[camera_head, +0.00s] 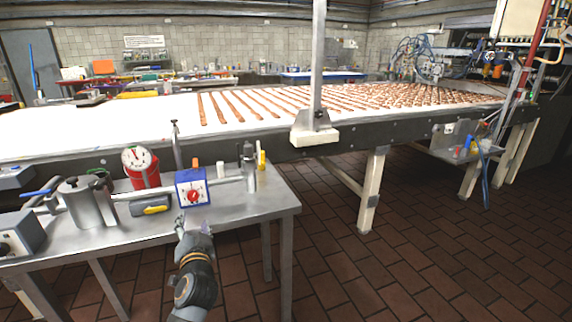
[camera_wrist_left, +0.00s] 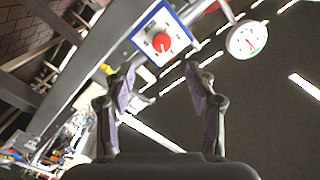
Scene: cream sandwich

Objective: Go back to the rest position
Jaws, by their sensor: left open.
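My left gripper (camera_head: 194,226) comes up from the bottom of the head view at the front edge of the steel table (camera_head: 235,205). Its two fingers (camera_wrist_left: 160,92) stand apart and empty in the left wrist view. Just beyond it is a blue and white box with a red knob (camera_head: 192,188), which also shows in the left wrist view (camera_wrist_left: 160,36). I cannot tell the exact gap between the fingers and the box. My right gripper is not in view.
A red gauge with a white dial (camera_head: 141,168), a grey and yellow tool (camera_head: 150,206) and a metal cylinder (camera_head: 87,203) stand on the table. Behind runs a long conveyor (camera_head: 160,115) with rows of brown bars (camera_head: 280,102). Tiled floor (camera_head: 420,250) to the right is clear.

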